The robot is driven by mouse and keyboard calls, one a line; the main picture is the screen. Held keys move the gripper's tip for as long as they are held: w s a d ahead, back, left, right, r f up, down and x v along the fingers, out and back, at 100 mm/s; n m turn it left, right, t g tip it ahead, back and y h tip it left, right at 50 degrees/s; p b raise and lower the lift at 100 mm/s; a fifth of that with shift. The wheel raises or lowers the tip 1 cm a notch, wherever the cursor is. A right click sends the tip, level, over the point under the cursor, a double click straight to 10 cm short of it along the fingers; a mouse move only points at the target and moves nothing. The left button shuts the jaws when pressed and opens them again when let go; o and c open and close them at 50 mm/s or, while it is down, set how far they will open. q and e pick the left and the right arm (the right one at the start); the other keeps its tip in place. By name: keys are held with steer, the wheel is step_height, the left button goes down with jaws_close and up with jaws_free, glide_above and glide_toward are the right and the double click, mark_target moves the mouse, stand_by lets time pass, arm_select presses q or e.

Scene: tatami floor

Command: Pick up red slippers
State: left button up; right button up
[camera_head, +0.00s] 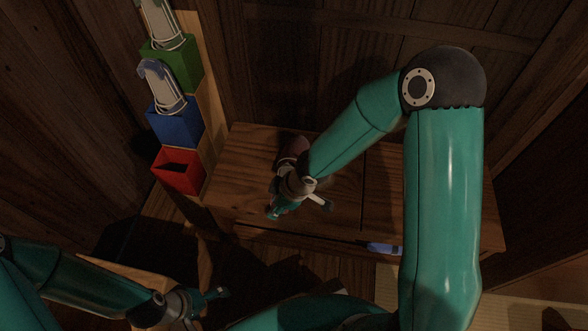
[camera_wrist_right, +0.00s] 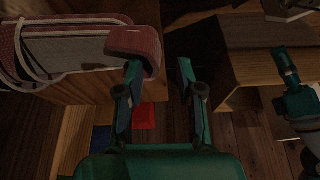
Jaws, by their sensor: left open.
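The red slippers (camera_head: 291,150) lie on the wooden cabinet top, dark and partly hidden behind my right gripper in the head view. In the right wrist view a slipper with red edges and a pale sole (camera_wrist_right: 70,45) is at the upper left, and its rounded red end overlaps the left fingertip. My right gripper (camera_head: 300,207) is over the cabinet top, fingers spread; the right wrist view shows a gap between its fingers (camera_wrist_right: 160,75). Whether it touches the slipper I cannot tell. My left gripper (camera_head: 222,298) is open and empty, low at the left.
A column of boxes stands left of the cabinet (camera_head: 245,145). The red box (camera_head: 178,172) looks empty; the blue box (camera_head: 175,125) and green box (camera_head: 172,65) each hold pale slippers. A small blue object (camera_head: 384,249) is at the cabinet's front. Wooden walls close the back.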

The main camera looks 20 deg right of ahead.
steer(key=shift+w+a+f, duration=0.1)
steer(key=shift+f, duration=0.2)
steer(key=shift+r, duration=0.1)
jaws_close()
steer(key=shift+r, duration=0.15)
